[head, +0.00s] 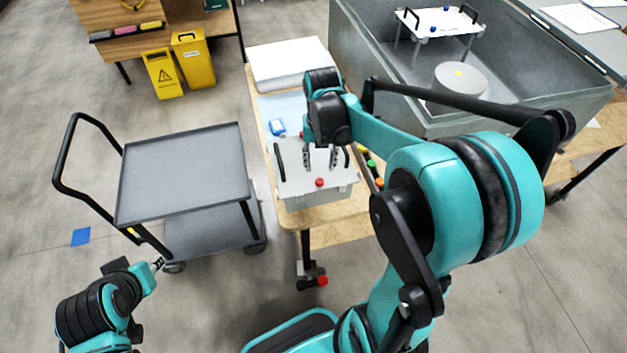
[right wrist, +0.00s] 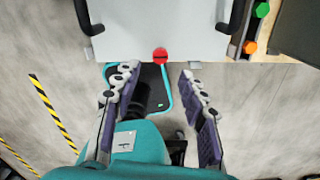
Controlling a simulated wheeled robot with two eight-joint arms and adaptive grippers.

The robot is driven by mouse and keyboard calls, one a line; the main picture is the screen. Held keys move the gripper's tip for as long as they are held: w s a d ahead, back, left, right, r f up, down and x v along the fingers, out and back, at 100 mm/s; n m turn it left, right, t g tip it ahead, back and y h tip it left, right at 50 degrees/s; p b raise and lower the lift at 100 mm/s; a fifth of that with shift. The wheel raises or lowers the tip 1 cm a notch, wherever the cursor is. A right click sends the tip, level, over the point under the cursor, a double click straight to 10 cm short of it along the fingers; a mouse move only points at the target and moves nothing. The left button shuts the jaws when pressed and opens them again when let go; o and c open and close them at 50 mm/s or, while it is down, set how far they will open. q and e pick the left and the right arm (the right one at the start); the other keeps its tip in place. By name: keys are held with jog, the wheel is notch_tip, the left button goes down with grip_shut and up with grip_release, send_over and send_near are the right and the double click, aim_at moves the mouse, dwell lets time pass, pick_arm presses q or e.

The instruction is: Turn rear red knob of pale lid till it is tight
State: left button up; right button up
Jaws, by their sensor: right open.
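The pale lid (head: 295,181) lies on a grey box (head: 318,197) on the wooden table, with a black handle at each side. The front red knob (head: 319,182) stands at its near edge; it also shows in the right wrist view (right wrist: 160,55) at the edge of the lid (right wrist: 150,28). My left gripper (head: 157,264) is low at left, away from the lid.
Green and orange pieces (head: 379,182) lie right of the box. A blue item (head: 277,127) and a white block (head: 290,62) are behind it. A grey trolley (head: 185,175) stands left. A large grey tub (head: 380,75) is at the back right.

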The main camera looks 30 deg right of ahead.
aim_at(320, 180)
notch_tip(320, 180, down, 8)
jog(key=b, duration=0.2)
jog(key=shift+r+b, duration=0.25)
jog(key=shift+b, duration=0.1)
jog(key=shift+c, duration=0.4)
grip_shut()
